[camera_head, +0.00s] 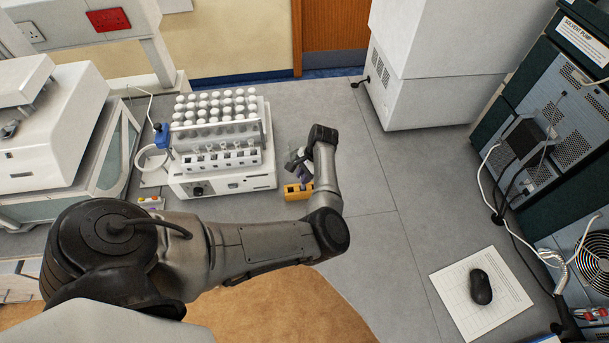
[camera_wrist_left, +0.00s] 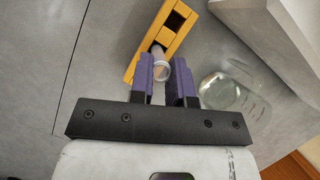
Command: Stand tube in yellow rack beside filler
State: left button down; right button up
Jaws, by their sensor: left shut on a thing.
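The yellow rack (camera_head: 297,192) is a small block on the grey bench, to the right of the white filler (camera_head: 222,183). The rack (camera_wrist_left: 178,36) shows square openings in the left wrist view. My left gripper (camera_head: 303,176) is over the rack, its purple fingers shut on a pale clear tube (camera_wrist_left: 161,70). The tube's round end faces the wrist camera, and its other end is at one opening of the rack. I cannot tell how deep it sits. The tube is largely hidden in the head view. My right gripper is not in view.
A clear glass vessel (camera_wrist_left: 228,92) stands close beside the fingers. The filler carries several white-capped tubes (camera_head: 216,104). A white cabinet (camera_head: 428,90) stands at the back right, a mouse (camera_head: 481,287) on paper at the front right.

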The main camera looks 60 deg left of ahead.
pick_arm(q)
jog(key=c, duration=1)
grip_release()
jog(key=shift+r, duration=0.15)
jog(key=b+v, duration=0.3)
jog(key=v, duration=1)
jog(key=shift+r+b, duration=0.3)
jog(key=shift+w, duration=0.1)
